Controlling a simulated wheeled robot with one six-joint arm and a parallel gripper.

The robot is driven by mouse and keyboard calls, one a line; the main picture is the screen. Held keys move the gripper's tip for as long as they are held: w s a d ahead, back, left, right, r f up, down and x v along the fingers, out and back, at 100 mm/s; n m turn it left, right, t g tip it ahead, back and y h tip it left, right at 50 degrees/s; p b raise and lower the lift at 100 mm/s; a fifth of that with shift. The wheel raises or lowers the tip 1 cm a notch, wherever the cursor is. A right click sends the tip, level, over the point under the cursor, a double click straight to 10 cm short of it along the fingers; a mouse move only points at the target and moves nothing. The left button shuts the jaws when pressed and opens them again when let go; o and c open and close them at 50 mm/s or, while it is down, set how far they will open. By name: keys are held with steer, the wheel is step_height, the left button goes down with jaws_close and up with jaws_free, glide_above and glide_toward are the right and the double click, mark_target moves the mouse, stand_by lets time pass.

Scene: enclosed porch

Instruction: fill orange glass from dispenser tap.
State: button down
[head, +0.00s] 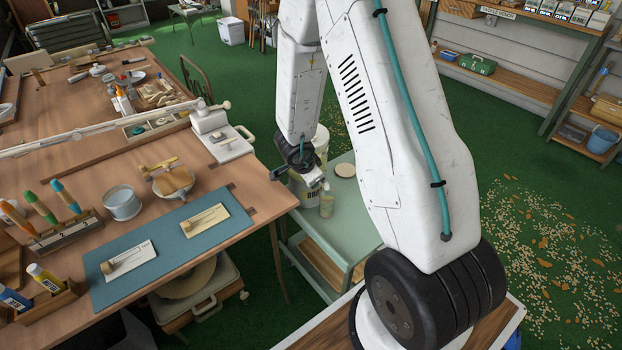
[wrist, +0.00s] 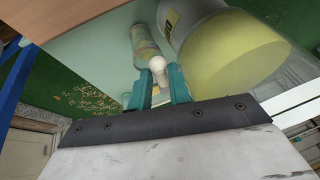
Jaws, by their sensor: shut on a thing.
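My gripper (head: 316,180) reaches down over the green cart.
The cluttered wooden workbench (head: 100,175) is at left. Chips litter the floor at right.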

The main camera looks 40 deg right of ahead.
steer(key=shift+s+d+n+t+y, duration=0.25)
steer(key=shift+s+n, duration=0.2)
steer(key=shift+n, duration=0.45)
steer(key=shift+s+n+t+y, duration=0.15)
steer(key=shift+s+n+t, duration=0.25)
steer(key=shift+n, duration=0.5)
steer(key=c, duration=1.4)
jaws_free()
steer(key=v, duration=0.8)
